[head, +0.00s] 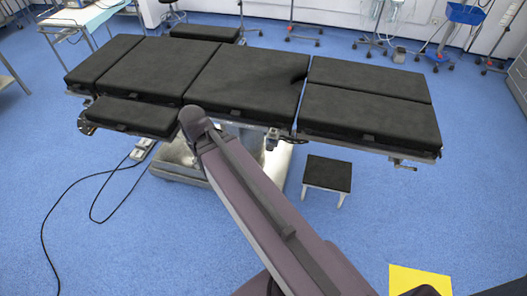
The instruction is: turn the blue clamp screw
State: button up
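The operating table (245,82) has black padded sections and stands across the upper middle of the head view. A small dark clamp-like fitting (272,139) sits at its near edge, by the gap between sections. Another small fitting (404,165) sticks out below the near right edge. No blue screw can be made out on either one; they are too small to tell. My arm rises from the bottom of the view to a rounded joint in front of the table's near edge and hides part of the table base. My gripper is not in view.
A low black-topped stool (327,175) stands on the blue floor (400,215) below the table. A foot pedal (142,149) and black cable (92,195) lie at left. A side table (80,18) and wheeled stands are behind. Floor at the right is mostly clear; a yellow patch (415,280) shows at bottom right.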

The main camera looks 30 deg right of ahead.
aim_at(270, 147)
jog(key=u, duration=0.2)
jog(key=k, duration=1.25)
jog(key=z, duration=1.05)
jog(key=i, duration=0.5)
jog(key=z, duration=0.1)
